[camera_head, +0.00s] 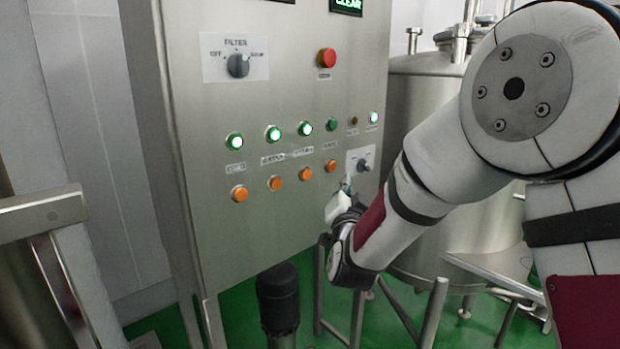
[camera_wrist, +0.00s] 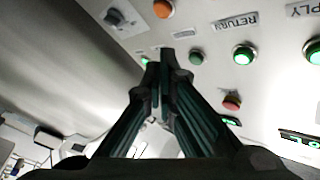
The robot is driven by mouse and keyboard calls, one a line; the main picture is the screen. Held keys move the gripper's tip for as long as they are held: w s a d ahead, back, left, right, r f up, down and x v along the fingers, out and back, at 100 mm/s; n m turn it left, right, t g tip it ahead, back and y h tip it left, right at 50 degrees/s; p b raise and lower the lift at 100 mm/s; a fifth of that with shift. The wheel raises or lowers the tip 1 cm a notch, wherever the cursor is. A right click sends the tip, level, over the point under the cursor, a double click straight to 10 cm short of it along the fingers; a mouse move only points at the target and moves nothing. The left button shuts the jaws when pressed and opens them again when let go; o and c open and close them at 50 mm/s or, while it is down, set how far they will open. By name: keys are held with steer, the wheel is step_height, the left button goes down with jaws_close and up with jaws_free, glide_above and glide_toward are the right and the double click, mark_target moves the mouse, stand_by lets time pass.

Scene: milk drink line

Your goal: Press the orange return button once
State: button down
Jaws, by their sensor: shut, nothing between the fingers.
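The orange return button (camera_head: 305,174) is third from the left in the lower button row of the steel panel. It sits below the RETURN label (camera_head: 302,152) and the lit green button (camera_head: 305,128). In the wrist view the RETURN label (camera_wrist: 237,22) shows near the top, but the orange button of that column is out of frame. My gripper (camera_head: 345,187) is right of and a little below the orange button, close in front of the panel. Its fingers (camera_wrist: 168,60) are together and empty. I cannot tell how far the tips are from the panel.
Another orange button (camera_head: 331,166) lies between the return button and my gripper. A selector knob (camera_head: 364,164) is just right of my gripper. A red stop button (camera_head: 326,58) and a filter knob (camera_head: 238,65) are higher up. A steel tank (camera_head: 420,100) stands at right.

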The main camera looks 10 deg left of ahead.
mark_target(306, 174)
steer(key=w+a+b, duration=0.2)
steer(key=w+a, duration=0.3)
steer(key=a, duration=0.2)
steer(key=shift+w, duration=0.25)
steer(key=shift+a, duration=0.1)
stand_by(1.5)
steer(key=shift+w+a+b, duration=0.25)
steer(key=shift+b, duration=0.05)
steer(key=shift+w+a+b, duration=0.25)
steer(key=shift+a+b, duration=0.05)
steer(key=shift+a, duration=0.05)
stand_by(0.8)
steer(key=shift+s+d, duration=0.1)
steer(key=shift+d, duration=0.05)
steer(key=shift+s+d, duration=0.45)
steer(key=shift+d, duration=0.1)
steer(key=shift+d, duration=0.1)
